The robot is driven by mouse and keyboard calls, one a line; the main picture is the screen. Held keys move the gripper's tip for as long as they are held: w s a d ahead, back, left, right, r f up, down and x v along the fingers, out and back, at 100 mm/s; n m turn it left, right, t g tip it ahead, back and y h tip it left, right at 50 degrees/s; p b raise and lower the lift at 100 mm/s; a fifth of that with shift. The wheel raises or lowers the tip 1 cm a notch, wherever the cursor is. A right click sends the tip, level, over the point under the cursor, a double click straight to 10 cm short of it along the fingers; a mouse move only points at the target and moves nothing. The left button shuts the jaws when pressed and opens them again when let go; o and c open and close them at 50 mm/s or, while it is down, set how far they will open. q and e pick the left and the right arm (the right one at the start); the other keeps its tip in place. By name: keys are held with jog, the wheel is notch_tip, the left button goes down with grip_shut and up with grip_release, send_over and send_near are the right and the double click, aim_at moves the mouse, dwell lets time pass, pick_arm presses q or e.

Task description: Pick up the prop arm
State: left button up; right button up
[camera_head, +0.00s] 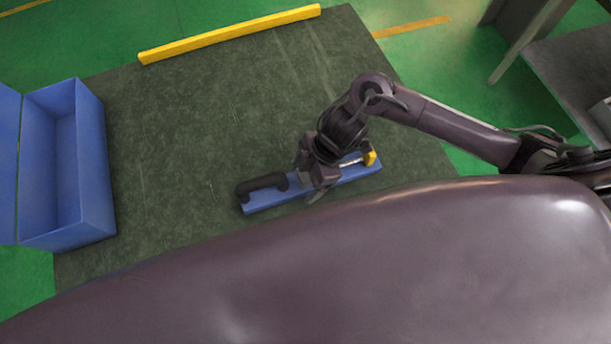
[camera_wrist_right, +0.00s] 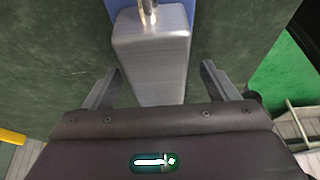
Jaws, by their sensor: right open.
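A long blue base (camera_head: 262,200) lies on the dark table, with a black curved handle (camera_head: 262,184) at its left end. A thin metal rod (camera_head: 350,161) and a yellow end piece (camera_head: 370,157) show at its right end. I cannot tell for sure which part is the prop arm. My right gripper (camera_head: 318,178) is over the middle of the base and hides that part. In the right wrist view, the right gripper (camera_wrist_right: 160,82) is open, its fingers on either side of a grey metal block (camera_wrist_right: 150,58). No grip on it shows. My left gripper is not in view.
A blue open box (camera_head: 98,165) stands at the left of the table (camera_head: 190,120). A yellow bar (camera_head: 230,33) lies along the far edge. The table between box and base is clear. A grey structure (camera_head: 570,65) stands at the upper right, off the table.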

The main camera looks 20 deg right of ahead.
jog(key=c, duration=1.4)
jog(key=shift+w, duration=0.1)
jog(key=shift+c, duration=1.2)
jog(key=shift+r, duration=0.1)
